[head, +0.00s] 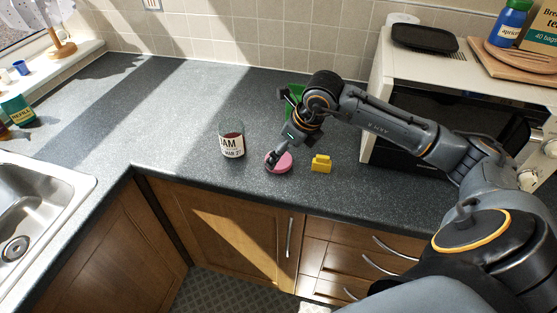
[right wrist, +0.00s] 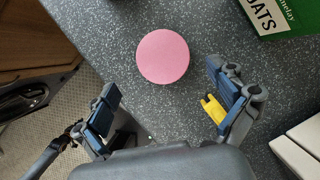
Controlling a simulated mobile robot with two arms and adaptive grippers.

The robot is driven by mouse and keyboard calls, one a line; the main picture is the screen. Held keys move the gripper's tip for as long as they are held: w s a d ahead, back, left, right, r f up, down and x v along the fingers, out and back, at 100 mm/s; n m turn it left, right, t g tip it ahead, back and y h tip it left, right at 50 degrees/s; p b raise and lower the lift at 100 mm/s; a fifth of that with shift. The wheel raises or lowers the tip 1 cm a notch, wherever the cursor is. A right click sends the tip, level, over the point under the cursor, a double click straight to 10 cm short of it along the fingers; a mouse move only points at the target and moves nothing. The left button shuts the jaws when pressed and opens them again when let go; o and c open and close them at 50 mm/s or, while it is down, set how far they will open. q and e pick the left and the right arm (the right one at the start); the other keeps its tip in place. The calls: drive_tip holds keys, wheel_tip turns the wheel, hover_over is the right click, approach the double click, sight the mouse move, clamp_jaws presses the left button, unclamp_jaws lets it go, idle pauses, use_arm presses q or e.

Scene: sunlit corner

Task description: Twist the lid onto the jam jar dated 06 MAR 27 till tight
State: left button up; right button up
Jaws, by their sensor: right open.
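The jam jar (head: 231,146) stands upright on the dark counter in the head view. It is clear glass with dark red contents and a white label; "JAM" and part of "MAR 2" can be read, the full date cannot. No lid shows on it. A round pink lid (head: 279,163) lies flat on the counter to its right. In the right wrist view the lid (right wrist: 163,56) is just ahead of the fingertips. My right gripper (head: 281,152) is open and empty, pointing down by the lid; it also shows in the right wrist view (right wrist: 166,92). My left gripper is out of view.
A small yellow object (head: 321,163) sits right of the lid. A green oats box (right wrist: 282,14) stands behind my right arm. A white microwave (head: 385,75) bounds the right side. The sink (head: 45,185) is at left. Counter left of the jar is clear.

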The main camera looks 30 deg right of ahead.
drive_tip(key=x, duration=0.2)
drive_tip(key=p+x, duration=0.1)
drive_tip(key=x, duration=0.1)
drive_tip(key=shift+w+d, duration=0.2)
drive_tip(key=shift+w, duration=0.05)
drive_tip(key=c, duration=1)
